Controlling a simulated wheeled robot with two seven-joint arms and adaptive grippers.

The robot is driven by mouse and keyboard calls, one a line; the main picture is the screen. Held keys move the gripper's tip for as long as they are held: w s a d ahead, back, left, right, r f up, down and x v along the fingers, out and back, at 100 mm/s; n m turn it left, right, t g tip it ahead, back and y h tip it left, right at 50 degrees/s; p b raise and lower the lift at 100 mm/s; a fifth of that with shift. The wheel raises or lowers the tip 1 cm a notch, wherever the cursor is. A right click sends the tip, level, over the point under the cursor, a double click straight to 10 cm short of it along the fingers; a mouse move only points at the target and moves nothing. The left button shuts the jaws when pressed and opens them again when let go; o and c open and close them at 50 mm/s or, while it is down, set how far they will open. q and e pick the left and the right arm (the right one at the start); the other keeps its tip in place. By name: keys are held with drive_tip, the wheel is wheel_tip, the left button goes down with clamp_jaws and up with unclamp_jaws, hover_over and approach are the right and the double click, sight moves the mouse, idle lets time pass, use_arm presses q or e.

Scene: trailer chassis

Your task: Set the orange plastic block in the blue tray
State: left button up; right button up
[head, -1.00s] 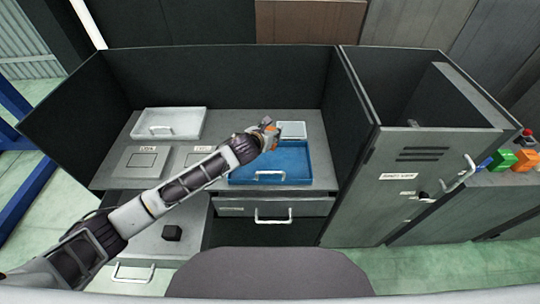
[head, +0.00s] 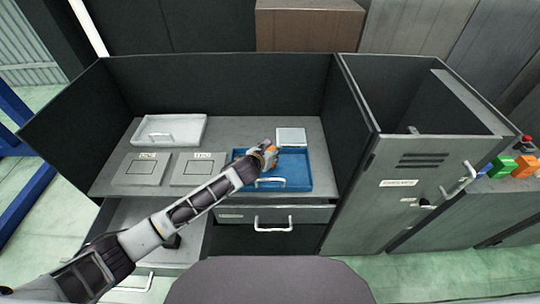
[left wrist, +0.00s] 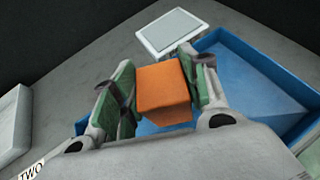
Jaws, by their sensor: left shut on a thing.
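The orange plastic block (left wrist: 164,95) sits between the two fingers of my left gripper (left wrist: 160,90), which is shut on it. In the head view the left gripper (head: 266,152) is over the left part of the blue tray (head: 296,164), with a bit of orange showing at its tip. The tray also shows below and right of the block in the left wrist view (left wrist: 245,85). I cannot tell whether the block touches the tray floor. My right gripper is not in view.
A white tray (head: 170,130) stands at the back left of the desk. Two grey labelled plates (head: 198,170) lie left of the blue tray. A small pale square pad (head: 291,137) lies behind it. A tall grey locker (head: 405,200) stands at the right, with coloured blocks (head: 503,166) beyond.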

use_arm(q)
drive_tip(key=shift+f, duration=1.3)
drive_tip(key=o, duration=1.1)
drive_tip(key=shift+f, duration=0.1)
drive_tip(key=shift+v, duration=6.1)
